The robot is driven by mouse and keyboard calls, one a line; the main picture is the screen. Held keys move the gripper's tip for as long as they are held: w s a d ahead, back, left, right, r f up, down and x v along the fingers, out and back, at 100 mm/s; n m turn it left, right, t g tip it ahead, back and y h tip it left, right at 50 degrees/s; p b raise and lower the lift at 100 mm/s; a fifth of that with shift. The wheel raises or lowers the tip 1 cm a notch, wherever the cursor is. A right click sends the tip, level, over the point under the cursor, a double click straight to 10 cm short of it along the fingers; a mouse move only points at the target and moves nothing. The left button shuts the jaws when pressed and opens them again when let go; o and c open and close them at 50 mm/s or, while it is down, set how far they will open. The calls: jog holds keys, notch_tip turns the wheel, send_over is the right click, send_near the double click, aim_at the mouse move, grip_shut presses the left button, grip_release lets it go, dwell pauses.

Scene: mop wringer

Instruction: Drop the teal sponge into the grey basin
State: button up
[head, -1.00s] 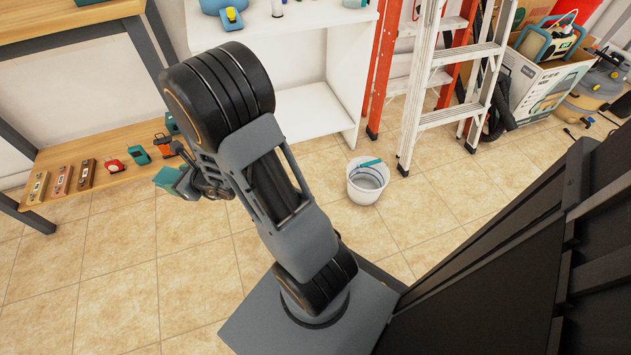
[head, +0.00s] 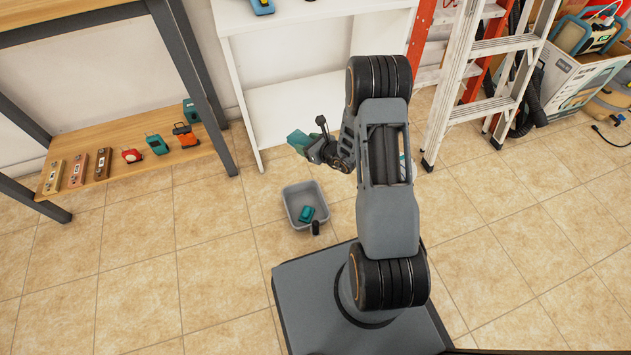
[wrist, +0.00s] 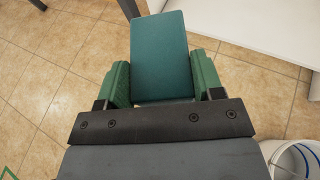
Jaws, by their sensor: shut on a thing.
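My gripper (head: 314,147) is shut on a teal block-shaped sponge (head: 299,140), held in the air. In the wrist view the sponge (wrist: 160,50) sits between the two green fingers (wrist: 160,88) and sticks out beyond them. The grey basin (head: 289,208) stands on the tiled floor, just below the gripper in the head picture and apart from it. A teal item (head: 307,214) lies inside the basin. A small dark object (head: 315,228) shows at its front edge. The basin cannot be made out in the wrist view.
A white bucket (wrist: 293,160) shows at the lower right of the wrist view; my arm mostly hides it in the head view. A wooden shelf (head: 125,178) with several tools is at left, a white shelf unit (head: 295,115) behind, a stepladder (head: 480,85) at right. Floor left of the basin is clear.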

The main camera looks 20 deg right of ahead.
jog(key=s+f+n+g+y+b, duration=0.1)
jog(key=f+b, duration=0.4)
jog(key=f, duration=1.9)
jog(key=shift+s+d+f+n+g+y, duration=0.15)
jog(key=shift+s+n+g+y, duration=0.15)
jog(key=shift+s+n+y, duration=0.7)
jog(key=shift+s, duration=0.2)
jog(key=o, duration=1)
jog(key=shift+h, duration=0.3)
jog(key=p+v, duration=0.4)
jog(key=v, duration=1)
jog(key=shift+p, duration=0.3)
